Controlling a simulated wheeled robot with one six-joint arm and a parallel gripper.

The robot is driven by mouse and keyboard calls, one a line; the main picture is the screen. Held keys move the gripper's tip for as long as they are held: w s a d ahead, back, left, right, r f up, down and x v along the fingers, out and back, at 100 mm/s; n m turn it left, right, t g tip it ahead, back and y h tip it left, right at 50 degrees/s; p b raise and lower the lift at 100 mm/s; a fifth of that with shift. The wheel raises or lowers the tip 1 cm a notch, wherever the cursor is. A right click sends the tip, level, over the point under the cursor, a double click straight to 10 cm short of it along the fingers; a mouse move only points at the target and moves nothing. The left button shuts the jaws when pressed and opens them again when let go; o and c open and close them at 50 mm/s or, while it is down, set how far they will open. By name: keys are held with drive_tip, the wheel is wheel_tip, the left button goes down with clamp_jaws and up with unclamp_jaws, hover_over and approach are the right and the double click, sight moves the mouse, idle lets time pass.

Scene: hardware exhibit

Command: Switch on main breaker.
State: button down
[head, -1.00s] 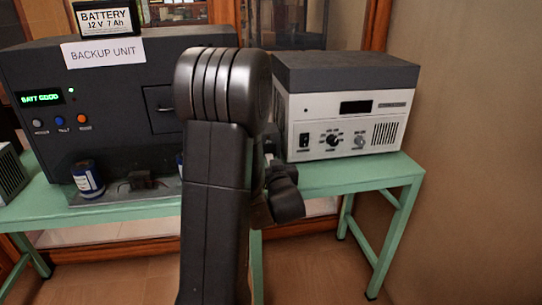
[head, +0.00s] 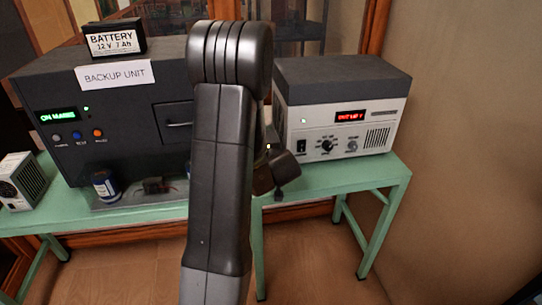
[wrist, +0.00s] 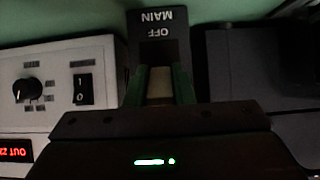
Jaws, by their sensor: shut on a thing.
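The main breaker (wrist: 147,52) is a dark plate with upside-down white lettering, MAIN and OFF, at the top middle of the wrist view. Its pale lever (wrist: 159,84) shows just below the OFF marking in that view. My gripper (wrist: 160,77) is shut on the lever, with one green-tinted finger on each side. My gripper's dark body hides the part of the breaker below the lever. In the head view my arm hides the breaker and my fingertips; a dark part of my wrist shows right of the arm.
The white unit (head: 320,120) stands right of my arm with a lit red display. The dark backup unit (head: 60,93) reads ON MAINS in green, with a battery (head: 115,38) on top. Both stand on a green table (head: 330,180).

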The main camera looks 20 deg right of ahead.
drive_tip(key=shift+g+p, duration=0.4)
drive_tip(key=shift+p, duration=0.15)
drive_tip(key=c, duration=1.2)
unclamp_jaws()
drive_tip(key=shift+w, duration=0.1)
drive_tip(key=shift+c, duration=0.2)
drive_tip(key=shift+r, duration=0.1)
drive_tip(key=p+v, duration=0.2)
drive_tip(key=v, duration=1.1)
drive_tip(key=shift+s+r, duration=0.2)
drive_tip(key=shift+s, duration=0.15)
drive_tip(key=shift+w+f, duration=0.1)
drive_tip(key=b+x, duration=0.2)
drive_tip(key=x, duration=1.1)
drive_tip(key=shift+w+f, duration=0.15)
drive_tip(key=shift+w, duration=0.1)
